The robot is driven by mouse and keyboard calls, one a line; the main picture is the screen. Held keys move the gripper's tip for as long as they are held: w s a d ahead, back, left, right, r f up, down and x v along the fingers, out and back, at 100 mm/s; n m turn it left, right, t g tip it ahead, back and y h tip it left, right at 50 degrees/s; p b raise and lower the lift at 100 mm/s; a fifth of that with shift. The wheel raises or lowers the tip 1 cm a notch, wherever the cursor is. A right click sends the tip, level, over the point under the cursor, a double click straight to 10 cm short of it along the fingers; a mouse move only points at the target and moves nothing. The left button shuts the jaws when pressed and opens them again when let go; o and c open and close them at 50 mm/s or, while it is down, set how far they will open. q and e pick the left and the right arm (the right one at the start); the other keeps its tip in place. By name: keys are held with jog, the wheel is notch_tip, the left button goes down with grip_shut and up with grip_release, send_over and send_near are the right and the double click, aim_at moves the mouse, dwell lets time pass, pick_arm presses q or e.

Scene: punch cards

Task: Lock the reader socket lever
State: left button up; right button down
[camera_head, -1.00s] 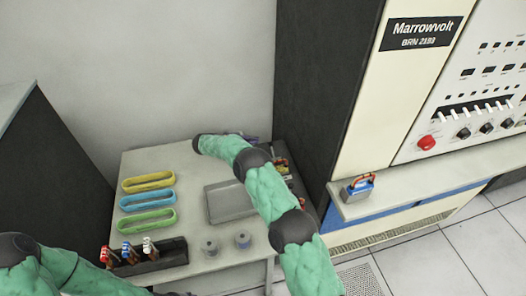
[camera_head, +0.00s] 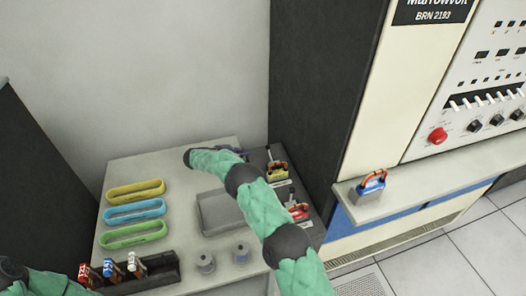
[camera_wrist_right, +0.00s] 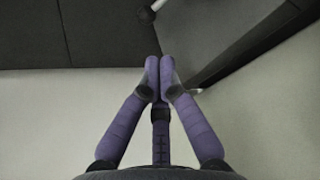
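A dark socket panel (camera_head: 258,157) lies along the right side of the table, partly hidden by my right arm. A yellow block with a red handle (camera_head: 277,170) and a red piece (camera_head: 298,211) sit on it, with a thin upright lever (camera_head: 269,153) behind the yellow block. I cannot tell which part is the reader socket lever. My right gripper (camera_head: 238,151) is at the table's back right, mostly hidden by its arm. In the right wrist view its purple fingers (camera_wrist_right: 159,62) meet at the tips with nothing between them. A pale rod end (camera_wrist_right: 146,14) shows beyond them.
A grey tray (camera_head: 205,222), yellow, blue and green oval rings (camera_head: 135,189), two grey spools (camera_head: 205,262) and a dark rack (camera_head: 160,273) with bottle-like pieces occupy the table. A blue block with a red handle (camera_head: 368,187) stands on the cabinet ledge (camera_head: 430,183). The tall dark cabinet side borders the table.

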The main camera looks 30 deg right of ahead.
aim_at(263, 154)
jog(key=b+x, duration=0.2)
jog(key=x, duration=0.8)
jog(key=shift+s+f, duration=0.1)
jog(key=shift+a, duration=0.1)
